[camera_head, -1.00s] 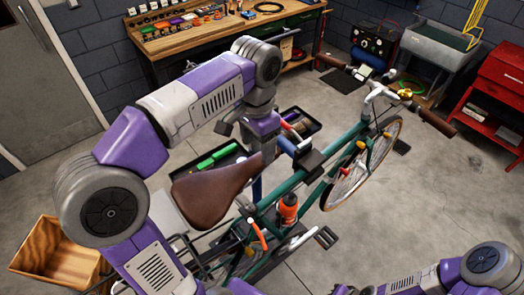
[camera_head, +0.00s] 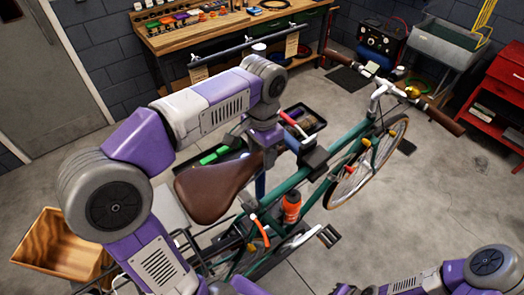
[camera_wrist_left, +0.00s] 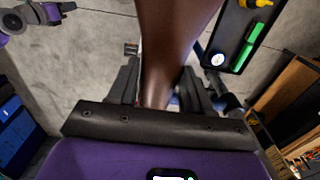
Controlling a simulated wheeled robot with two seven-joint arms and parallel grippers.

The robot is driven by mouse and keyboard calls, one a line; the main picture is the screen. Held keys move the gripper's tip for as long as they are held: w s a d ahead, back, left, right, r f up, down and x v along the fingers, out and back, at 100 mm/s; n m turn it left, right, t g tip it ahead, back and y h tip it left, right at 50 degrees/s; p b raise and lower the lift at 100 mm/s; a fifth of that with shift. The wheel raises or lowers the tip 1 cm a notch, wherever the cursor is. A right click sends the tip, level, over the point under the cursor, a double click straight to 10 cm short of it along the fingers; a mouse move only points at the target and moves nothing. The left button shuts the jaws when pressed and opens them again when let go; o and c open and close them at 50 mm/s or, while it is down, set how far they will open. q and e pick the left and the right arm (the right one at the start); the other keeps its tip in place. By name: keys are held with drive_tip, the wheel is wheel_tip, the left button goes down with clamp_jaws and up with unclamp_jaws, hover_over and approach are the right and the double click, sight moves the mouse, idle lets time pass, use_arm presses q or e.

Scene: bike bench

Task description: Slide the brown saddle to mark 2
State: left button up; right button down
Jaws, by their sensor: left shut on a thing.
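The brown saddle (camera_head: 212,192) sits above the green bike's frame, its wide end toward the lower left. My left gripper (camera_head: 266,142) is at its narrow nose, partly hidden by its own wrist. In the left wrist view, the saddle (camera_wrist_left: 165,45) runs down between the two dark fingers of my left gripper (camera_wrist_left: 158,95), which is shut on the nose. The seat post (camera_head: 259,182) shows in blue below the saddle. No mark 2 can be made out; the rails are hidden. Only part of my right arm shows at the bottom right, its jaws unclear.
The green bike (camera_head: 322,172) stands held by a dark clamp (camera_head: 312,157). An orange bottle (camera_head: 292,207) is on its frame. A black tray (camera_head: 225,155) with green tools lies behind the saddle. A wooden crate (camera_head: 60,240) is at lower left.

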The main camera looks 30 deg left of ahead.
use_arm(q)
clamp_jaws()
drive_tip(key=f, duration=0.1)
drive_tip(key=f+b, duration=0.1)
drive_tip(key=f, duration=0.1)
drive_tip(key=shift+w+d, duration=0.2)
drive_tip(key=shift+w, duration=0.2)
drive_tip(key=o, duration=1)
unclamp_jaws()
drive_tip(key=shift+r, duration=0.15)
wheel_tip(320, 180, up, 7)
drive_tip(key=shift+r+p, duration=0.2)
drive_tip(key=shift+p, duration=0.55)
